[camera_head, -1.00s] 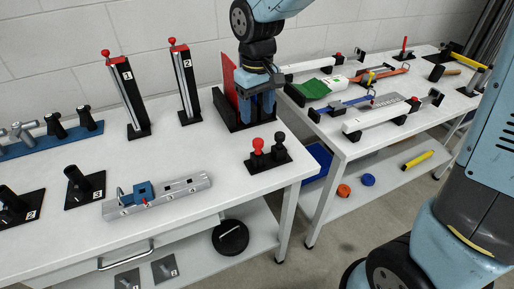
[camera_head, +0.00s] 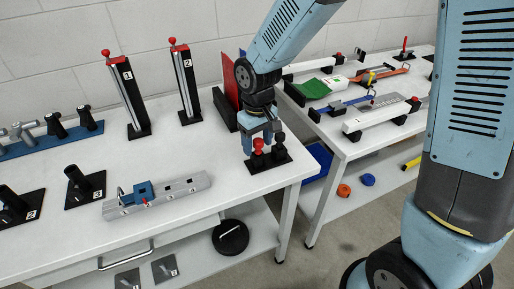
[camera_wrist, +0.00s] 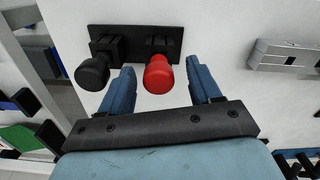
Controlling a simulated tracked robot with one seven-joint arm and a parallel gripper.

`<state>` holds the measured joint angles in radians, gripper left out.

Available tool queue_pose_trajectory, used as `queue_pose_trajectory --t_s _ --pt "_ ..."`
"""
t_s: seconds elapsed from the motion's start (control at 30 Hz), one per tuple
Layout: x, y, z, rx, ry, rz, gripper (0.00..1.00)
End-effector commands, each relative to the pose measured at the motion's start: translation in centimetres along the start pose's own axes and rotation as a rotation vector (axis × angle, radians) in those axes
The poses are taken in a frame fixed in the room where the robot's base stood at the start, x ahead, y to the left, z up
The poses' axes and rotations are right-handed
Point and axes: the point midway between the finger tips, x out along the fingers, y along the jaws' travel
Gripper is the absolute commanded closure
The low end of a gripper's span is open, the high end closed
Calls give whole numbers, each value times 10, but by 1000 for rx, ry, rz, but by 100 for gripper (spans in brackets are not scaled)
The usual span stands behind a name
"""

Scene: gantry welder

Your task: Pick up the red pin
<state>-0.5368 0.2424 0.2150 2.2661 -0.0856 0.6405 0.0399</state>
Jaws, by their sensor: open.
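The red pin (camera_head: 258,145) has a round red knob and stands in a black base plate (camera_head: 262,166) near the front right corner of the left table. A black-knobbed pin (camera_head: 280,139) stands beside it on the same plate. My gripper (camera_head: 260,142) is low over the plate, just behind the red pin. In the wrist view, my gripper (camera_wrist: 163,78) is open, and the red pin (camera_wrist: 158,74) shows between its two blue fingers, apart from both. The black pin (camera_wrist: 92,73) lies outside the left finger there, close to it.
Two black upright posts with red knobs (camera_head: 122,95) stand at the back. A metal rail with a blue clamp (camera_head: 180,190) lies to the left on the table. A red panel (camera_head: 230,80) stands behind my gripper. A second table with several tools (camera_head: 350,100) is on the right.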

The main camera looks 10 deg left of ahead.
Motion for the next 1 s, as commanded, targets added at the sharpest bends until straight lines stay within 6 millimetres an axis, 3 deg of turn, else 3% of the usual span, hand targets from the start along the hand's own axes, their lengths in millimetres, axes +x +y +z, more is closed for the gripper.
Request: queue_pose_trajectory --t_s 0.23,0.83,1.0 --pt "1 0 0 0 0 0 38" --pt "1 1 0 1 0 0 95" --pt "1 1 0 1 0 0 98"
